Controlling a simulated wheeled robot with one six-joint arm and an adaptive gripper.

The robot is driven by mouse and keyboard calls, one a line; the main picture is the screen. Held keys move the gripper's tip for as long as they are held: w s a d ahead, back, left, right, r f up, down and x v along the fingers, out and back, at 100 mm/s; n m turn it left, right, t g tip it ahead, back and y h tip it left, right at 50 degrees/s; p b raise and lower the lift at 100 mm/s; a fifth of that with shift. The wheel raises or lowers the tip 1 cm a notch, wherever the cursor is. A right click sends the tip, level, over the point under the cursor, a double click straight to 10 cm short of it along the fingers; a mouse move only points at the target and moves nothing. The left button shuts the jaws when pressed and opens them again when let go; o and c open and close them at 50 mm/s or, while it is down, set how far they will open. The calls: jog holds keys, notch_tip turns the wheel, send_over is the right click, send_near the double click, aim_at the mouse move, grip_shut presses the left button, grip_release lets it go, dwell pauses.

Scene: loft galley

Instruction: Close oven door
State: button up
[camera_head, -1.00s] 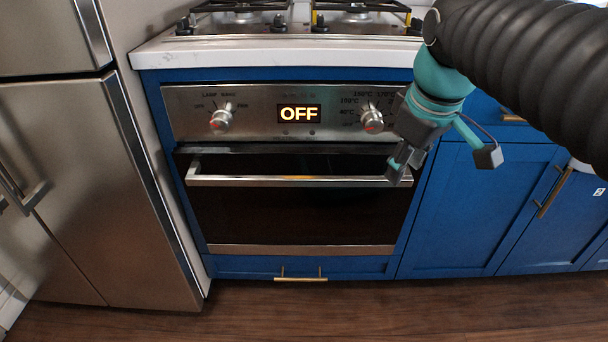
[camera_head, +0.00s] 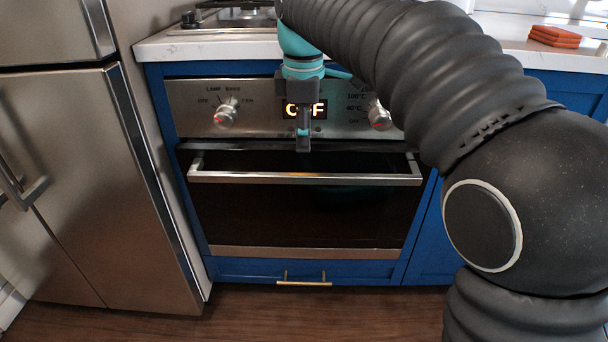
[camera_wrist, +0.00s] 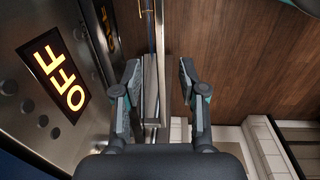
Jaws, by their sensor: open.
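The oven door (camera_head: 300,215) has dark glass and a steel bar handle (camera_head: 300,178) across its top. The door stands close to the oven front with a dark band above it; I cannot tell if it is fully shut. My gripper (camera_head: 303,142) points down in front of the control panel, just above the handle's middle. In the wrist view my gripper (camera_wrist: 159,76) is open, its two fingers apart. The handle (camera_wrist: 160,35) runs as a narrow metal strip below and between them. I cannot tell whether anything touches.
The control panel (camera_head: 190,110) with two knobs and an OFF display (camera_head: 291,110) is just behind my gripper. A steel fridge (camera_head: 110,200) stands left. The white counter (camera_head: 165,46) and hob lie above. The wooden floor (camera_head: 240,315) in front is clear.

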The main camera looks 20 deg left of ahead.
aim_at(304, 174)
jog(key=f, duration=0.3)
jog(key=f+b, duration=0.1)
jog(key=f, duration=0.2)
jog(key=w+f+b, duration=0.1)
jog(key=f, duration=0.3)
jog(key=shift+a, duration=0.1)
jog(key=shift+s, duration=0.1)
grip_shut()
jog(key=shift+r, duration=0.1)
